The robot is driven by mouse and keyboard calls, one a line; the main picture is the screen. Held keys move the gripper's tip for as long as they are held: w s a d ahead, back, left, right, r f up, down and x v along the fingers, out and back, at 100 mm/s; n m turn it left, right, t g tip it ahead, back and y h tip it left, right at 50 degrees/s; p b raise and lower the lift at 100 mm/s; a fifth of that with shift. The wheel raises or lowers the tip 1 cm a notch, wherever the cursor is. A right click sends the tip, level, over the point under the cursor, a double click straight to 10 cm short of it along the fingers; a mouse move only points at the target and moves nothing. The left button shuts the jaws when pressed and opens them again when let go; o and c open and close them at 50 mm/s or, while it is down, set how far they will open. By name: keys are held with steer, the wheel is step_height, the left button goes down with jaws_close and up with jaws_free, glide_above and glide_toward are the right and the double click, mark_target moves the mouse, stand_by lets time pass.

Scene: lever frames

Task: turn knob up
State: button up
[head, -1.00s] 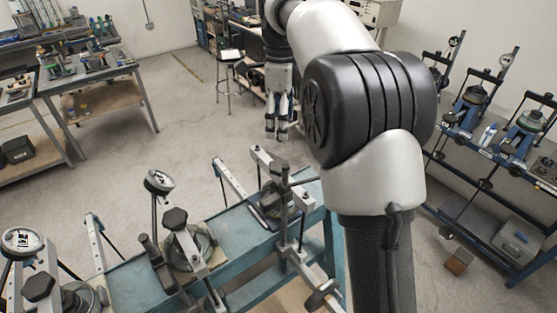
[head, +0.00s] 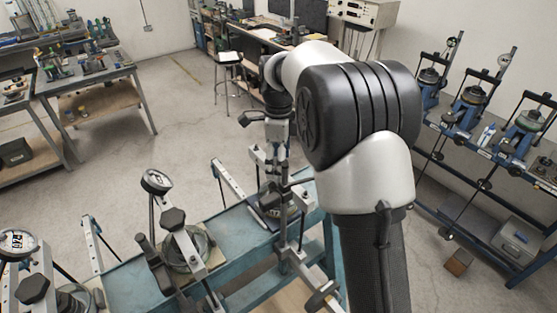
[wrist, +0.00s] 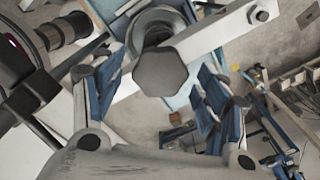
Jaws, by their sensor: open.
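A dark grey hexagonal knob (wrist: 162,72) shows in the wrist view, on a pale metal bar (wrist: 225,35) above a round base. My gripper (head: 275,168) is open, with its two blue-padded fingers on either side of the knob in the wrist view. A gap shows between the knob and each finger. I cannot tell how far the fingertips are from the knob in depth. In the head view my gripper is over the right-hand lever frame of the teal bench (head: 235,232), and it hides that frame's knob.
Similar lever frames with a hexagonal knob (head: 173,218) and a dial gauge (head: 156,181) stand to the left on the bench. An upright post stands close to my gripper. A blue shelf (head: 470,160) with more devices is at the right.

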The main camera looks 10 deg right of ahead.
steer(key=shift+c, duration=0.3)
steer(key=c, duration=1)
